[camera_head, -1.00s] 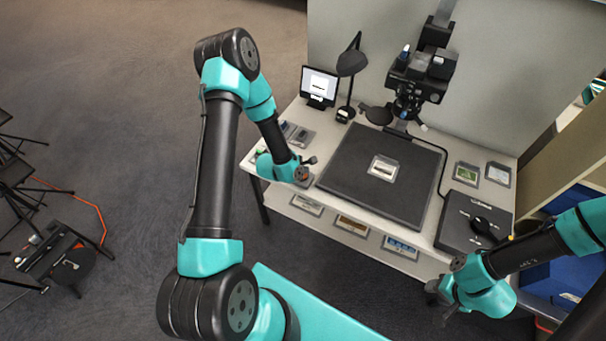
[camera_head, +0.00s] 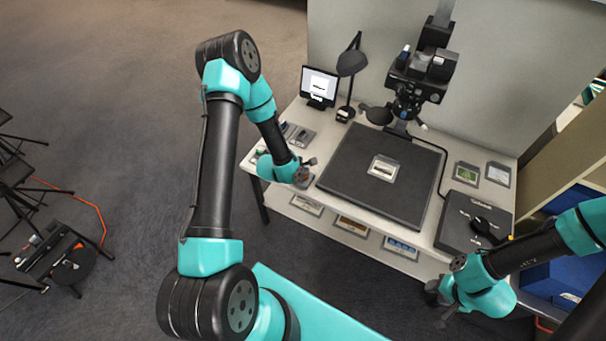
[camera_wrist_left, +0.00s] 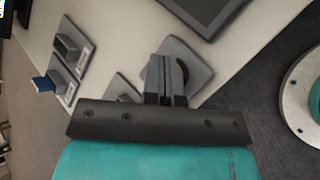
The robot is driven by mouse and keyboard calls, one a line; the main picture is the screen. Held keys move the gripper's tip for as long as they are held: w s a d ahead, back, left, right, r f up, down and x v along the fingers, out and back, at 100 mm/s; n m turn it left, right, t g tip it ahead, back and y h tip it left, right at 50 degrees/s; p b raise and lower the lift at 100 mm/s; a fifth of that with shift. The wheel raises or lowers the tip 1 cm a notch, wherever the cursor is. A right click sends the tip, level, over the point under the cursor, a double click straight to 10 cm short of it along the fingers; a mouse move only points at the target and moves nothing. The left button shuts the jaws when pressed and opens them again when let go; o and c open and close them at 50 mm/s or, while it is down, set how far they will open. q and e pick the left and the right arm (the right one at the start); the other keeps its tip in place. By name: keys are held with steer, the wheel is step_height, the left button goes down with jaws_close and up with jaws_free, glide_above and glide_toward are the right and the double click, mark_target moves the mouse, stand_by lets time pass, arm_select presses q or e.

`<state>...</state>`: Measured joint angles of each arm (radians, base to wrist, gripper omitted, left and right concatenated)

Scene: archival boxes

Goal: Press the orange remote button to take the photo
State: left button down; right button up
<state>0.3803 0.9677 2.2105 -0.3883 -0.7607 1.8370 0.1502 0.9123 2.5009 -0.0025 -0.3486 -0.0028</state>
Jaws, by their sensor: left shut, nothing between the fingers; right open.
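The remote is a grey pad (camera_wrist_left: 200,65) at the table edge in the left wrist view. Its round orange-brown button (camera_wrist_left: 182,73) shows only as a sliver beside my fingers. My left gripper (camera_wrist_left: 167,62) is shut and empty, with its fingertips over the pad and hiding most of the button. Whether they touch it I cannot tell. In the head view, my left gripper (camera_head: 308,166) is at the table's front left, over the remote. My right gripper (camera_head: 437,300) is open and empty, in front of the table's right end.
A dark copy board (camera_head: 345,190) with a small framed item (camera_head: 383,168) lies right of the remote. A camera (camera_head: 420,75) hangs above it on a column. A monitor (camera_head: 320,85) and lamp (camera_head: 352,62) stand at the back left. Small grey holders (camera_wrist_left: 70,55) lie left of the remote.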

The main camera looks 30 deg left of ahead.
arm_select(q)
steer(key=shift+f, duration=0.2)
steer(key=shift+r, duration=0.15)
stand_by(0.4)
steer(key=shift+r, duration=0.8)
steer(key=shift+r, duration=2.5)
steer(key=shift+s+d, duration=0.1)
steer(key=s+d+f+m+g, duration=0.2)
steer(key=s+d+m+g, duration=0.2)
steer(key=s+m, duration=0.5)
steer(key=s+d+f+m+g, duration=0.2)
steer(key=s+d+m, duration=0.4)
steer(key=s+m, duration=0.3)
steer(key=m+g, duration=0.1)
steer(key=m, duration=0.1)
steer(key=shift+s+d+f+m+g, duration=0.2)
steer(key=shift+s+d+m+g, duration=0.1)
steer(key=shift+s+m+g, duration=0.1)
